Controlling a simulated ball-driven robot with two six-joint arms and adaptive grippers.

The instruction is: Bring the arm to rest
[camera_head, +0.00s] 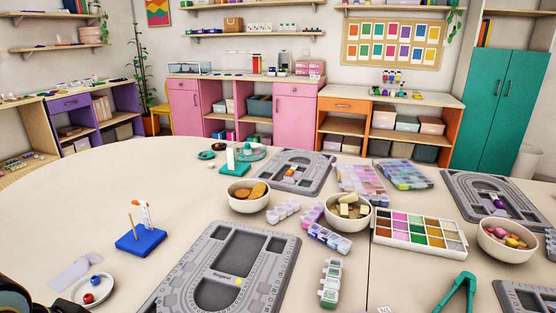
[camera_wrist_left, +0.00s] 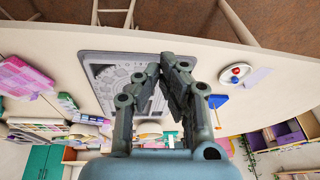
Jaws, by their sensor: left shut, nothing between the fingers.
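My left gripper (camera_wrist_left: 168,68) shows in the left wrist view, with its dark fingers drawn together at the tips and nothing between them. It hangs above the table, in front of a grey bead board (camera_wrist_left: 98,68). In the head view a large grey bead board (camera_head: 270,262) lies front centre, with a small yellow bead (camera_head: 239,281) on it. A dark piece of my own arm shows at the lower left corner. My right gripper is in neither view.
A white dish (camera_head: 104,286) with a red and a blue bead lies front left, beside a blue block (camera_head: 140,243) with upright pegs. The table's left side is clear.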

